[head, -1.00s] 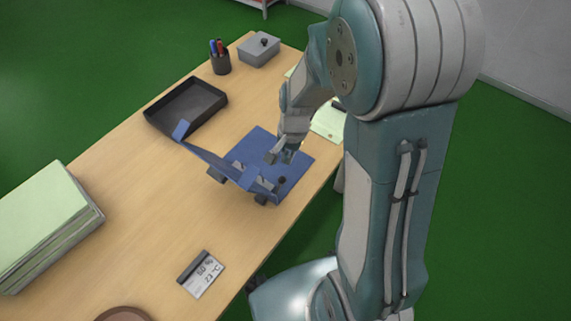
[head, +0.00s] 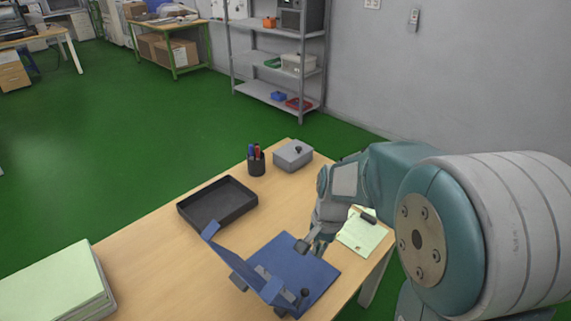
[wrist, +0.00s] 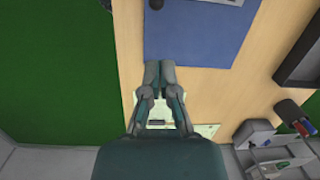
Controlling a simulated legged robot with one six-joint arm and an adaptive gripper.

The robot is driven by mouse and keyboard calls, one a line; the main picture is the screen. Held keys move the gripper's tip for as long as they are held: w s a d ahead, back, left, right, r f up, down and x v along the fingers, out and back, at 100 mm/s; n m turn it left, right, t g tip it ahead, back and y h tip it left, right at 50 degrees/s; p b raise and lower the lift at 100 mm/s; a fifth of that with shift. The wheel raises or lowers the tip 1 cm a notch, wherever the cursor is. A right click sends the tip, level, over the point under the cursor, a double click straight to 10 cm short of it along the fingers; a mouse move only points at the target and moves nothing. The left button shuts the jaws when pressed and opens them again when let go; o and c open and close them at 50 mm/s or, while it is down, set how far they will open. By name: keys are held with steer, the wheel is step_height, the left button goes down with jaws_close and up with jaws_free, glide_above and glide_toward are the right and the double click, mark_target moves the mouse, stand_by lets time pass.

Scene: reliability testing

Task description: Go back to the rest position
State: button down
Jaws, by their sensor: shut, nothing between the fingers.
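My gripper (head: 312,246) hangs over the upper edge of a flat blue board (head: 318,272) on the wooden table (head: 150,262). In the wrist view my gripper (wrist: 160,66) points toward the board (wrist: 200,35), its two fingers together with nothing between them. I cannot tell its exact height above the board. A raised blue flap (head: 236,262) with dark grey blocks stands tilted at the left of the board, apart from the fingers. My arm comes in from the right and hides part of the table's right side.
A light green sheet (head: 358,238) with a dark clip lies right of my gripper. A black tray (head: 218,203), pen cup (head: 256,163) and grey lidded box (head: 293,155) stand farther back. Green stacked folders (head: 55,285) lie left. Grey shelves (head: 275,85) stand beyond the table.

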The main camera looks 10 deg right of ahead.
steer(key=s+r+n+t+h, duration=0.1)
steer(key=s+r+n+t, duration=0.4)
steer(key=s+r+n, duration=0.4)
steer(key=s+r, duration=0.5)
steer(key=shift+s+a+r+t, duration=0.15)
steer(key=shift+s+r+t, duration=0.15)
steer(key=shift+s+t, duration=0.1)
